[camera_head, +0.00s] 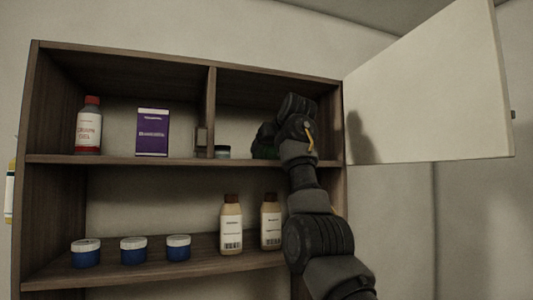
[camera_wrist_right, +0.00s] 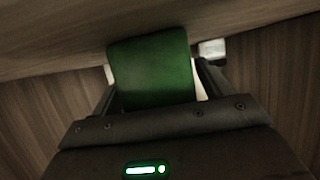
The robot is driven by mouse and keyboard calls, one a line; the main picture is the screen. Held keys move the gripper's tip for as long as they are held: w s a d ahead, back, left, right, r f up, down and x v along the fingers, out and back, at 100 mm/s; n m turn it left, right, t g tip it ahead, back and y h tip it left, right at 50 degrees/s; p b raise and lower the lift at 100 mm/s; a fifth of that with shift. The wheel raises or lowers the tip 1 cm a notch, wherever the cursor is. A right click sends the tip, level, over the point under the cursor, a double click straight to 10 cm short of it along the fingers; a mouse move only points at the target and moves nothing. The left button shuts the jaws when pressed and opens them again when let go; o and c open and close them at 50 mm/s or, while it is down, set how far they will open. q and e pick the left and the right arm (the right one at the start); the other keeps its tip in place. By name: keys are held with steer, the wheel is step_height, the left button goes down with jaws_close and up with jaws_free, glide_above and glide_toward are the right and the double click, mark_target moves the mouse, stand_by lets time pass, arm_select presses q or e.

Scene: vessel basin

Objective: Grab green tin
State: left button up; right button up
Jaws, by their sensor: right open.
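The green tin (camera_wrist_right: 152,68) stands in the right wrist view between the two fingers of my right gripper (camera_wrist_right: 156,78). The fingers are open, one on each side of the tin. Whether either finger touches it I cannot tell. In the head view my right arm reaches into the upper right compartment of the cabinet. There the tin (camera_head: 265,141) shows only as a dark green patch, mostly hidden by my arm and gripper. My left gripper is not in view.
The wooden cabinet (camera_head: 190,162) has a door (camera_head: 430,90) open at the right. A small jar (camera_head: 222,152) stands left of the tin. A red-capped bottle (camera_head: 88,127) and purple box (camera_head: 152,133) are upper left. Blue jars (camera_head: 134,251) and brown bottles (camera_head: 231,226) stand below.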

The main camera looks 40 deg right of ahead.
steer(key=shift+s+r, duration=0.1)
steer(key=shift+s, duration=0.05)
steer(key=shift+s+a, duration=0.1)
steer(key=shift+a, duration=0.05)
steer(key=shift+c, duration=1.1)
steer(key=c, duration=0.9)
steer(key=shift+o, duration=0.2)
